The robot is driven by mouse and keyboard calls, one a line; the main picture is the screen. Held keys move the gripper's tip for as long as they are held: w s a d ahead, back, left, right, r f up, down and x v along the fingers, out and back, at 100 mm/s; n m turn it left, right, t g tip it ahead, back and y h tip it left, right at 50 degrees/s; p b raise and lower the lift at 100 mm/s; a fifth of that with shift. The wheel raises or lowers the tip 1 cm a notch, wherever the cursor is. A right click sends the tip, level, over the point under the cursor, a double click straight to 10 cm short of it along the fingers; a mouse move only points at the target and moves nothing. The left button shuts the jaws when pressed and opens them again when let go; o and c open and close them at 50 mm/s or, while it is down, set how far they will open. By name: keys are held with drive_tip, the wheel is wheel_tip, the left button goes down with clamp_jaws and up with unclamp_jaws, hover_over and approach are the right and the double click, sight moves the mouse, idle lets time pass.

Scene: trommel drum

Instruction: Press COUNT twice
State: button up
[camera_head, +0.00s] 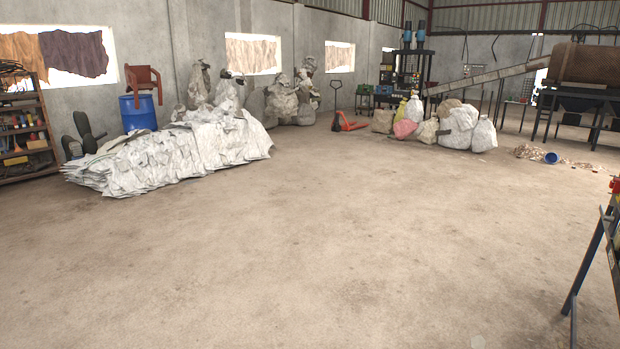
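I see no COUNT button or label in the head view. A workbench or stand with blue legs (588,262) is cut off at the right edge, with a small red object (615,185) on top of it. I cannot tell what that red object is. The trommel drum (590,64), rusty and mesh-walled, stands at the far right back on a dark frame. My gripper is not in this view.
A wide bare concrete floor (320,240) lies in front. A heap of white sheets (175,158) is at left, near a blue barrel (138,113) and a shelf (22,130). Sacks (460,125), an orange pallet jack (347,122) and a tipped blue bucket (551,158) stand farther back.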

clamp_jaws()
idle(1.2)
